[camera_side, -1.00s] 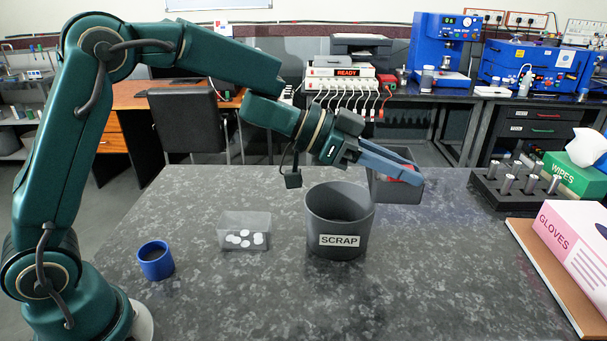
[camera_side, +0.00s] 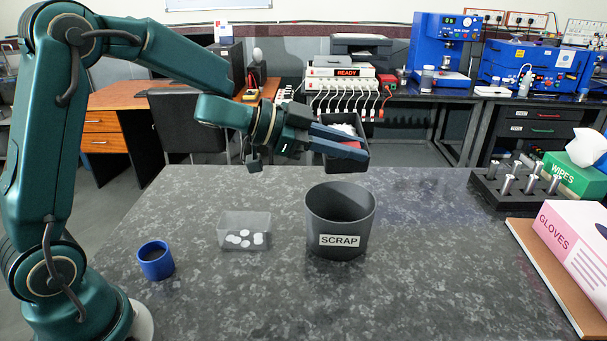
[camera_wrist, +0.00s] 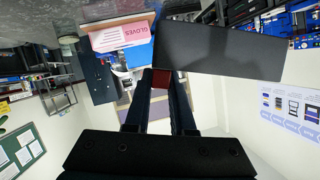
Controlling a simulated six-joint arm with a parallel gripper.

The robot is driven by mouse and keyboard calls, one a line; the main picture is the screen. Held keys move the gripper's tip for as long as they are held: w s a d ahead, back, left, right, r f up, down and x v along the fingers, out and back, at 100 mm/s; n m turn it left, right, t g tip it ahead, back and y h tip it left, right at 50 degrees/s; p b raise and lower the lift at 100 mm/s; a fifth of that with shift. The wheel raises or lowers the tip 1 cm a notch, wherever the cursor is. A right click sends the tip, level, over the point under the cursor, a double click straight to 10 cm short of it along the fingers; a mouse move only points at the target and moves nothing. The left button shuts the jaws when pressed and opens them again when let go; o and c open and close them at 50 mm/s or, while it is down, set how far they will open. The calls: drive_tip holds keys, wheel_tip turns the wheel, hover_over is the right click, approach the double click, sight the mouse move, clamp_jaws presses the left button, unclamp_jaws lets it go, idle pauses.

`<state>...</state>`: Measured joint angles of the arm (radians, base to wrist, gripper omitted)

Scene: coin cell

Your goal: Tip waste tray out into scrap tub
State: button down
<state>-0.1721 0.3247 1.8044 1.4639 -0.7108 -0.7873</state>
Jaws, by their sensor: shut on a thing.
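The dark waste tray (camera_side: 346,155) is held in the air by my gripper (camera_side: 345,143), which is shut on its wall. In the wrist view the tray (camera_wrist: 222,50) shows as a dark wall beyond my fingers. The grey scrap tub (camera_side: 340,225), marked SCRAP, stands upright on the bench below the tray. The tray is above the tub's back rim and clear of it. The inside of the tub is mostly dark.
A clear grey box (camera_side: 244,231) with white discs stands left of the tub, and a blue cup (camera_side: 155,260) further left. A black rack (camera_side: 520,185), a wipes box (camera_side: 575,175) and a gloves box (camera_side: 575,235) are at the right. The bench between tub and rack is clear.

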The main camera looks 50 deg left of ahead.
sight(347, 168)
drive_tip(key=shift+s+d+f+m+t+y, duration=0.1)
drive_tip(key=shift+f+m+t+y, duration=0.3)
drive_tip(key=shift+f+m, duration=0.55)
drive_tip(key=shift+s+d+f+m+t+y, duration=0.1)
drive_tip(key=shift+f+m+t+y, duration=0.1)
drive_tip(key=shift+f+m+t, duration=0.65)
drive_tip(key=shift+w+a+f+m+t, duration=0.15)
drive_tip(key=shift+f+m+t, duration=0.5)
drive_tip(key=shift+f+m, duration=0.8)
drive_tip(key=shift+w+a+f+m+t, duration=0.1)
drive_tip(key=shift+f+m+t, duration=0.5)
drive_tip(key=shift+f+m, duration=0.85)
